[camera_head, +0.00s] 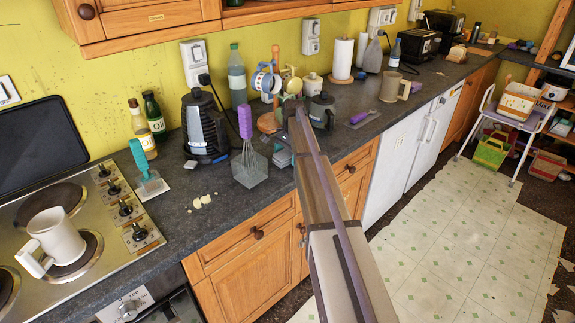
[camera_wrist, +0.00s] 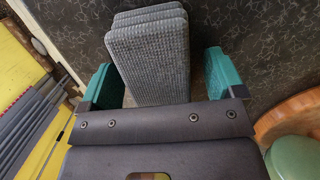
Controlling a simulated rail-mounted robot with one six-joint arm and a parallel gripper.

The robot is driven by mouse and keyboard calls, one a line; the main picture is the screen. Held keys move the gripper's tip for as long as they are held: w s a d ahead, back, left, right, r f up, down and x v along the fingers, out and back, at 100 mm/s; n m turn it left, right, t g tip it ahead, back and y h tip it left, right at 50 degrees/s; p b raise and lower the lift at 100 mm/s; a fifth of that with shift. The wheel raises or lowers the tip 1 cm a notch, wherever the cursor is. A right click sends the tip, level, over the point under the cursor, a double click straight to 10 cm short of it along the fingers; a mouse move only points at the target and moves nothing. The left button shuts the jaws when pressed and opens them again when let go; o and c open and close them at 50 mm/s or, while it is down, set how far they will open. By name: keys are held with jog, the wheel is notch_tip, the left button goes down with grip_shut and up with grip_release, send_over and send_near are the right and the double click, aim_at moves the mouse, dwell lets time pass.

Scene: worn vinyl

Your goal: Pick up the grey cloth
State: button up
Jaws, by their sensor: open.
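The grey cloth (camera_wrist: 150,45) is a folded, ribbed stack on the dark speckled counter. In the wrist view it lies between the two teal fingers of my gripper (camera_wrist: 160,66), with a gap on each side. The gripper is open. Its dark body hides the near end of the cloth. In the head view, a small grey part of the cloth (camera_head: 282,158) shows beside the whisk, and my arm covers much of that spot.
A purple-handled whisk (camera_head: 248,160) stands left of the cloth. A black kettle (camera_head: 204,125) and a green bottle (camera_head: 237,76) are behind it. A wooden mug tree base (camera_wrist: 298,112) and a green mug (camera_wrist: 292,158) are close at right in the wrist view.

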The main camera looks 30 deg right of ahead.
aim_at(288, 152)
jog(key=shift+r, duration=0.15)
jog(key=shift+c, duration=0.3)
jog(key=c, duration=0.9)
jog(key=shift+c, duration=0.2)
notch_tip(288, 152, up, 10)
jog(key=p, duration=1)
jog(key=shift+r, duration=0.15)
jog(key=o, duration=0.4)
jog(key=shift+f, duration=0.2)
jog(key=c, duration=0.3)
jog(key=shift+r, duration=0.15)
